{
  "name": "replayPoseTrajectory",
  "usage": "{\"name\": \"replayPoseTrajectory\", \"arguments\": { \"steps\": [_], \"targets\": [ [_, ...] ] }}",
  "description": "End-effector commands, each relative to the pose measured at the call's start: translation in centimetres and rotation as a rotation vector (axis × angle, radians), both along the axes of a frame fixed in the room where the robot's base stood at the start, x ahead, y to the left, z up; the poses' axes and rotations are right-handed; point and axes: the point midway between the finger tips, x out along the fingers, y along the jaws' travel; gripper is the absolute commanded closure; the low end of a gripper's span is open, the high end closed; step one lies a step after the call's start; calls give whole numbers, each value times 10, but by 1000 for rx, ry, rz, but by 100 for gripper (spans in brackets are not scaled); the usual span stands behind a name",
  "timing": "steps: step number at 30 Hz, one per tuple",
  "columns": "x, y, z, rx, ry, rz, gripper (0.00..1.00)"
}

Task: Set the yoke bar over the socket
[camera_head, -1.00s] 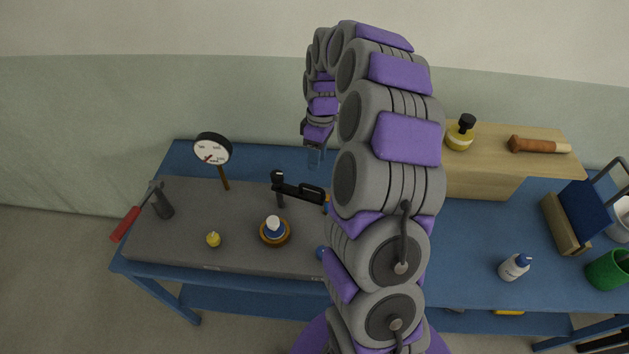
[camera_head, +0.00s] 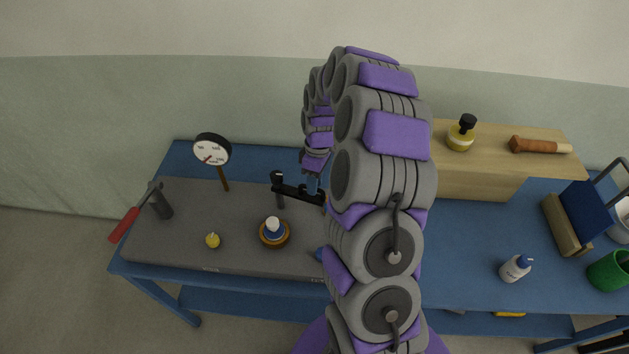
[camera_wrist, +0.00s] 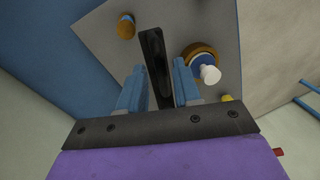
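The yoke bar, a black bar with a slotted end, (camera_head: 298,192) stands raised over the grey slab, with an upright at its left end. In the wrist view the bar (camera_wrist: 157,60) runs lengthwise between my blue fingers. My gripper (camera_head: 312,187) is over the bar's right part, its fingers apart on either side; firm contact does not show. In the wrist view my gripper (camera_wrist: 158,82) looks open. A round brown base with a blue collar and white knob (camera_head: 274,233) sits in front of the bar; I cannot tell whether it is the socket.
The grey slab (camera_head: 190,245) lies on a blue table. A wooden box (camera_head: 475,180) stands right of my arm, with a white bottle (camera_head: 515,268) in front.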

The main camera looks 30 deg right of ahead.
Motion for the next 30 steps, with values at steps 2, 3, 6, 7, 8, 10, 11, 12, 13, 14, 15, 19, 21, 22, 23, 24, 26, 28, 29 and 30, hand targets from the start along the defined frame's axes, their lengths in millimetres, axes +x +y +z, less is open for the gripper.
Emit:
{"name": "replayPoseTrajectory", "arguments": {
  "steps": [2, 3, 6, 7, 8, 10, 11, 12, 13, 14, 15, 19, 21, 22, 23, 24, 26, 28, 29, 30],
  "targets": [
    [0, 0, 0, 0, 0, 0, 75],
    [0, 0, 0, 0, 0, 0, 79],
    [0, 0, 0, 0, 0, 0, 89],
    [0, 0, 0, 0, 0, 0, 92],
    [0, 0, 0, 0, 0, 0, 94],
    [0, 0, 0, -1, -1, 0, 100],
    [0, 0, 0, -1, -1, 0, 100],
    [1, 0, 0, -1, -1, 0, 100],
    [1, 0, 0, -1, -1, 0, 100],
    [1, 0, 0, -1, -1, 0, 100],
    [1, 0, 0, -1, -1, 0, 100],
    [1, 0, 0, -1, -1, 0, 100],
    [1, 0, 0, -2, -1, 0, 100],
    [1, 0, 0, -2, -1, 0, 100],
    [1, 0, 0, -1, -2, 0, 100],
    [1, 0, 0, -1, -2, 0, 100],
    [1, 0, 0, -1, -2, -3, 100],
    [0, 1, 0, -1, -2, -11, 100],
    [0, 1, 0, -1, -2, -17, 100],
    [-1, 2, 0, 0, -1, -28, 100]
  ]
}}
